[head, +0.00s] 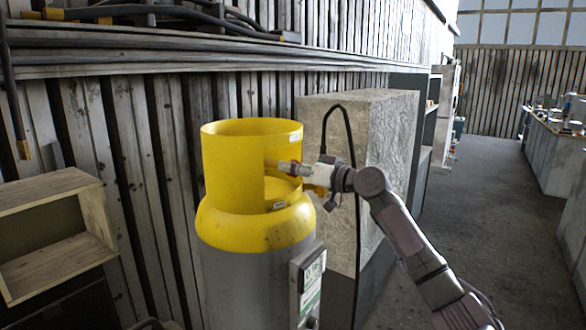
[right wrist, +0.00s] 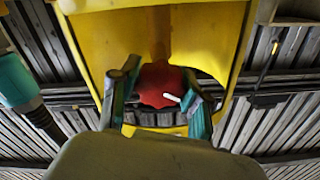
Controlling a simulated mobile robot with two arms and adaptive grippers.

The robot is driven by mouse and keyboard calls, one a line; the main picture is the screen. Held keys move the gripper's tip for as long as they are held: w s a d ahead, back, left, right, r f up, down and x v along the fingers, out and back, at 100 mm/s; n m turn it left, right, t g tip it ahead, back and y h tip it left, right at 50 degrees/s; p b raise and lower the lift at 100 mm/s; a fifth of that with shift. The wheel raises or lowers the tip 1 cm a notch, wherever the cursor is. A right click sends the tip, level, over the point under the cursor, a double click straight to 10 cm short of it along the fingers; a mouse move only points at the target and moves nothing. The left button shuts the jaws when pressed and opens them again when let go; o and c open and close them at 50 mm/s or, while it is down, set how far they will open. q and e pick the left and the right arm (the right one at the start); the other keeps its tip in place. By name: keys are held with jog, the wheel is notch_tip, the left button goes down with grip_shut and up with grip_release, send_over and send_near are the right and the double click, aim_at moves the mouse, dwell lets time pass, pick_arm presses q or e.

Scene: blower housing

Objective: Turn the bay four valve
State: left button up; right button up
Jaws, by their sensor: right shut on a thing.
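A grey cylinder with a yellow top and collar (head: 235,165) stands upright in the middle of the head view. My right gripper (head: 284,167) reaches in from the right through the opening in the collar. In the right wrist view a red valve knob (right wrist: 160,84) sits inside the yellow collar, between my two fingers. The right gripper is shut on this knob. In the head view the knob is mostly hidden by the gripper and too small to make out. No bay number is readable. My left gripper is in neither view.
A rough stone-like block (head: 345,130) stands close behind the cylinder on the right. A wooden shelf box (head: 55,235) is at the left. A slatted wall (head: 140,140) runs behind. Open floor (head: 480,200) lies to the right, with a long bench (head: 560,150) beyond.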

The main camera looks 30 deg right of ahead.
jog(key=m+p, duration=0.2)
jog(key=m, duration=0.3)
jog(key=shift+r+m, duration=0.1)
jog(key=shift+m, duration=0.2)
jog(key=m+p, duration=0.3)
jog(key=m, duration=0.2)
jog(key=shift+m, duration=0.4)
jog(key=o, duration=1.2)
jog(key=shift+c, duration=0.2)
jog(key=v, duration=1.2)
